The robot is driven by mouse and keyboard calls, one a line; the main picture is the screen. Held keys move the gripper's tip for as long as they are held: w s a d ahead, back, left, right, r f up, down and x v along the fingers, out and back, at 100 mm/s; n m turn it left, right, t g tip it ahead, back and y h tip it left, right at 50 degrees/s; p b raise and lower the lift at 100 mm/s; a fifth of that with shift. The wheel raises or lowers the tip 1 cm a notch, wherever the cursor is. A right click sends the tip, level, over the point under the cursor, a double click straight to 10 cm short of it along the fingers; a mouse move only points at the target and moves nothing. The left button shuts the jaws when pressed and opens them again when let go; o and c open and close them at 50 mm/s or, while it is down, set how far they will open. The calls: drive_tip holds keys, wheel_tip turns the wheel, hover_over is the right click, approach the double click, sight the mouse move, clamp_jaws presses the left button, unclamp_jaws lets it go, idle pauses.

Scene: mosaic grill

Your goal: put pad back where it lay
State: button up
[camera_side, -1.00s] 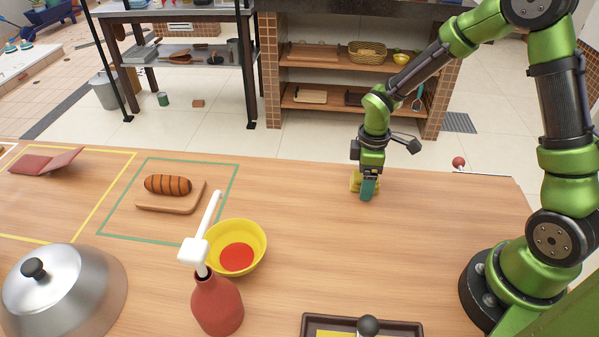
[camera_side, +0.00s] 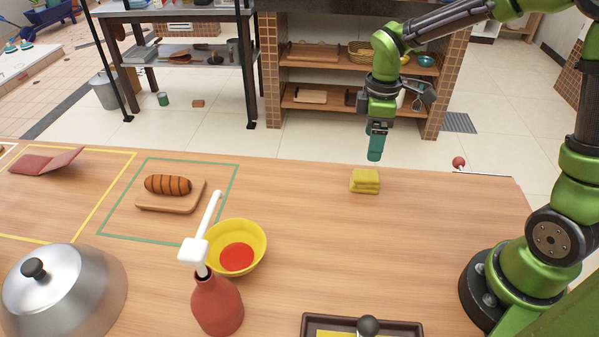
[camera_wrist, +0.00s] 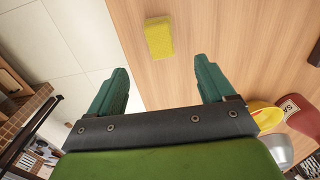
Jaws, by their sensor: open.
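The yellow pad (camera_side: 365,181) lies flat on the wooden table near its far edge, right of the middle. It also shows in the wrist view (camera_wrist: 159,37), beyond my fingertips and between their lines. My gripper (camera_side: 376,152) is above and slightly behind the pad, clear of it. In the wrist view its two green fingers (camera_wrist: 160,80) are spread apart with nothing between them.
A yellow bowl with red sauce (camera_side: 237,259), a red bottle (camera_side: 217,305) and a sausage on a board (camera_side: 168,186) stand to the left. A dark tray (camera_side: 310,326) is at the front. The table around the pad is clear.

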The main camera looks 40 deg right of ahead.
drive_tip(key=s+a+r+m+t+y, duration=0.1)
drive_tip(key=s+a+r+m+t, duration=0.1)
drive_tip(key=s+r+m, duration=0.4)
drive_tip(key=s+a+r+m+t+y, duration=0.1)
drive_tip(key=s+a+r+m+t, duration=0.1)
drive_tip(key=s+r+m+t, duration=0.3)
drive_tip(key=s+r+m, duration=0.1)
drive_tip(key=s+m, duration=0.1)
drive_tip(key=shift+s, duration=0.3)
drive_tip(key=shift+r, duration=0.1)
idle(0.6)
